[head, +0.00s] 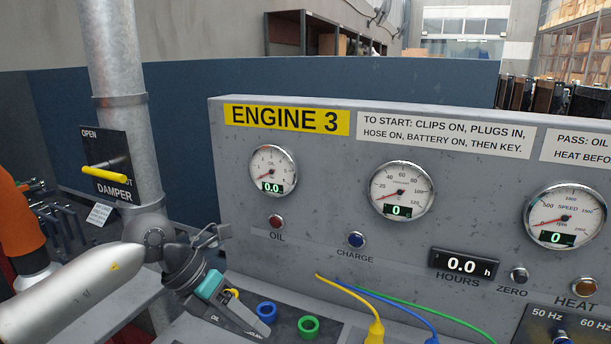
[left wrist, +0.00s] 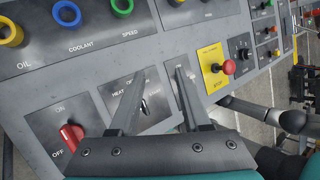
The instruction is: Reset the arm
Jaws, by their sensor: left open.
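My left arm comes in from the left in the head view, bent at the wrist. Its left gripper (head: 248,320) points down and right over the lower control panel, beside the coloured sockets. In the left wrist view the left gripper (left wrist: 158,75) has its two grey fingers spread apart with nothing between them. A key switch (left wrist: 145,106) on the panel shows between the fingers. Whether the fingertips touch the panel cannot be told. My right gripper cannot be made out.
The engine 3 panel (head: 310,200) with gauges stands close in front. A red off switch (left wrist: 72,133) and a red stop button (left wrist: 229,67) stick up near the fingers. A pipe (head: 118,70) and yellow damper handle (head: 106,174) stand at left. Yellow, blue and green leads cross the panel.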

